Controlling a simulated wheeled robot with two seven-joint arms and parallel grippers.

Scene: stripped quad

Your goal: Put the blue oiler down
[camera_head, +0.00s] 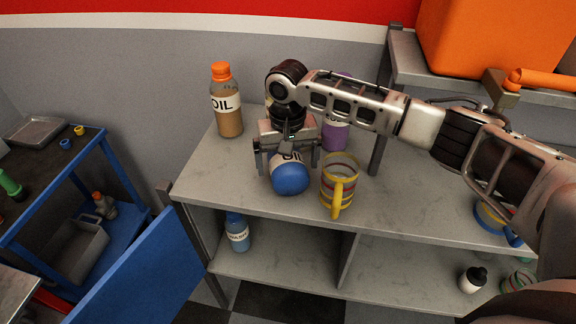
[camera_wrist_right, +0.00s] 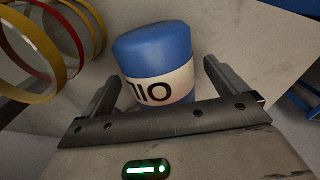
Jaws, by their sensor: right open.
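The blue oiler (camera_head: 290,180), with a white OIL label, is at the front of the grey bench top (camera_head: 430,200). Its upper part is hidden by my right gripper (camera_head: 287,160). In the right wrist view the oiler (camera_wrist_right: 155,52) lies between the two fingers of my right gripper (camera_wrist_right: 158,85). The fingers are open, with gaps visible on both sides of it. I cannot tell whether it rests fully on the bench. My left gripper is not in view.
A yellow striped mug (camera_head: 340,184) stands close to the right of the oiler. An orange-capped oil bottle (camera_head: 226,105) and a purple bottle (camera_head: 335,136) stand behind. A blue bottle (camera_head: 237,233) is on the lower shelf. The bench is clear to the left of the oiler.

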